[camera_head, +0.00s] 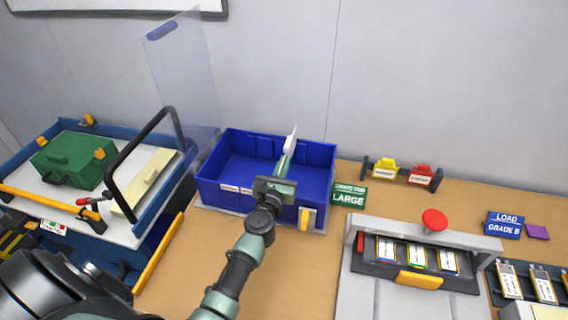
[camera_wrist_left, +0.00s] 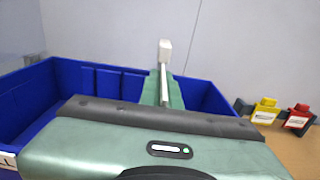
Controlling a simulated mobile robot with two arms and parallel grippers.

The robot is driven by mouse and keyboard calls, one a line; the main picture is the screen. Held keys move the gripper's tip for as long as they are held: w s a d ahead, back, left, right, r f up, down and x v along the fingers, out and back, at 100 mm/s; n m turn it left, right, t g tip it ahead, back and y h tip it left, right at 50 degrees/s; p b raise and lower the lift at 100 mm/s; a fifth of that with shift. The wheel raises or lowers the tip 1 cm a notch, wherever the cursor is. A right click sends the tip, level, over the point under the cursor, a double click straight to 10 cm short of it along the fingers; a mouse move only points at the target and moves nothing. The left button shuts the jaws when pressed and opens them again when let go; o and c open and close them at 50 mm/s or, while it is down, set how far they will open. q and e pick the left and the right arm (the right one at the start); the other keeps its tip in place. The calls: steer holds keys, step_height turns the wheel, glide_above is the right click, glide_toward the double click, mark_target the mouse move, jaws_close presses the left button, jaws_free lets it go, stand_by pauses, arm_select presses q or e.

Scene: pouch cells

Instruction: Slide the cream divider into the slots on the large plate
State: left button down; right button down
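My left gripper (camera_head: 284,165) is over the right half of an open blue bin (camera_head: 218,190). It is shut on a thin pale cream divider (camera_head: 291,140), seen nearly edge-on and standing upright. In the left wrist view the divider (camera_wrist_left: 165,55) rises between the green fingers, with a thicker block at its top. The bin has vertical ribs on its far wall and stands on a grey plate (camera_head: 234,211) beside a green "LARGE" sign (camera_head: 348,196). The divider's lower edge is hidden, so I cannot tell whether it touches the bin. My right gripper is not in view.
A clear panel (camera_head: 182,80) stands behind. At right are a grey press (camera_head: 420,238), yellow and red tags and pouch cells.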

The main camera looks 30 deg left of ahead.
arm_select(q)
steer(key=shift+f, duration=0.2)
stand_by(0.5)
steer(key=shift+r, duration=0.2)
step_height(320, 180, up, 7)
steer(key=p, duration=0.7)
steer(key=shift+r, duration=0.2)
steer(key=s+d+m+h+b, duration=0.15)
steer(key=s+d+b, duration=0.4)
steer(key=s, duration=0.75)
steer(key=s+d+m+h+b, duration=0.1)
steer(key=s+d+h+b, duration=0.25)
steer(key=s+d, duration=0.65)
steer(key=w+a+n+y+p, duration=0.1)
steer(key=w+a+p, duration=0.1)
steer(key=w+a, duration=0.3)
steer(key=w+a+y+p, duration=0.2)
steer(key=w+a, duration=0.3)
steer(key=w, duration=0.5)
steer(key=w+a+n+y+p, duration=0.1)
steer(key=w+a+p, duration=0.3)
steer(key=w, duration=0.4)
steer(key=shift+w+a+f+n+y, duration=0.1)
steer(key=shift+a+f+n+y, duration=0.1)
steer(key=shift+a+y, duration=0.15)
steer(key=shift+a+f+n+y, duration=0.15)
steer(key=shift+a+y, duration=0.1)
steer(key=shift+a, duration=0.2)
steer(key=shift+r, duration=0.1)
